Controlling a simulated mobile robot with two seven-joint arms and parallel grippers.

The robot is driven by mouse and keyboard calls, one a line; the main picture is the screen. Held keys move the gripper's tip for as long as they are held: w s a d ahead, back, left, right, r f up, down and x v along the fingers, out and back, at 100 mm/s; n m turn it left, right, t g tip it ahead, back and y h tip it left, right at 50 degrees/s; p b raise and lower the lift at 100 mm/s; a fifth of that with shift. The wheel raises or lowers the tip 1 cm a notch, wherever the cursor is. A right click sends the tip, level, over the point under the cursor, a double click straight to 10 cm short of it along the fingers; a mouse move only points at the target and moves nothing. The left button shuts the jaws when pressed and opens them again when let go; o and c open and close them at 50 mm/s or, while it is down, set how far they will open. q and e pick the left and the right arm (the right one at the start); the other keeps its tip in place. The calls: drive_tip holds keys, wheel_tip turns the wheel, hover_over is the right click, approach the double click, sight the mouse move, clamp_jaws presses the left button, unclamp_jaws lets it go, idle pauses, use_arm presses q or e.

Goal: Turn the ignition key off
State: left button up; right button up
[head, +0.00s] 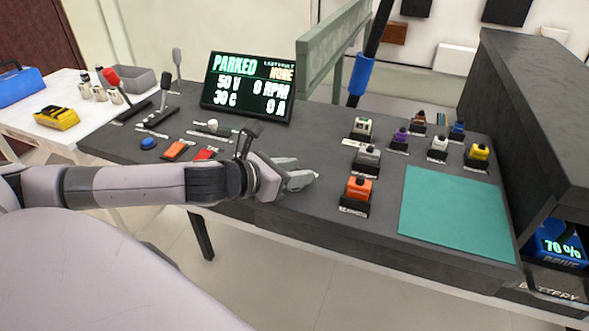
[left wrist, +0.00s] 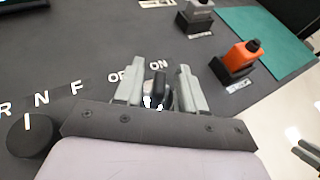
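My left gripper (head: 302,181) is low over the front of the dark console, pointing right. In the left wrist view its two grey fingers (left wrist: 158,88) stand apart, one on each side of the ignition key (left wrist: 155,90), a small dark and grey piece. A narrow gap shows on the key's right; contact with the left finger cannot be told. The labels OFF and ON lie just beyond the fingertips, partly covered. The key's exact angle is hidden. In the head view the gripper hides the key.
A black selector knob (left wrist: 31,136) marked R, N, F is left of the gripper. An orange connector block (head: 358,190) stands to the right, before a teal mat (head: 455,213). The display (head: 250,87) reads PARKED, 50 V, 0 RPM. Several levers stand at the left.

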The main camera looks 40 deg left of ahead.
use_arm(q)
drive_tip(key=shift+w, duration=0.1)
clamp_jaws()
drive_tip(key=shift+y, duration=0.3)
drive_tip(key=n+y+p, duration=0.3)
drive_tip(key=shift+d+r, duration=0.15)
drive_tip(key=shift+r, duration=0.1)
drive_tip(key=n+y+p, duration=0.2)
drive_tip(key=y+p, duration=0.1)
drive_tip(key=p, duration=0.1)
drive_tip(key=shift+r+n, duration=0.1)
drive_tip(key=shift+n, duration=0.3)
drive_tip(key=n+g+y+p, duration=0.1)
drive_tip(key=n+y+p, duration=0.3)
drive_tip(key=p, duration=0.1)
drive_tip(key=shift+g+y, duration=0.3)
drive_tip(key=shift+g, duration=0.1)
drive_tip(key=shift+a+f+n+g+y+p, duration=0.1)
drive_tip(key=shift+f+n+g+y+p, duration=0.05)
drive_tip(key=shift+n+g+y+p, duration=0.3)
drive_tip(key=shift+a+f+n+g+y+p, duration=0.15)
drive_tip(key=shift+n+g+y+p, duration=0.1)
drive_tip(key=shift+n+y+p, duration=0.3)
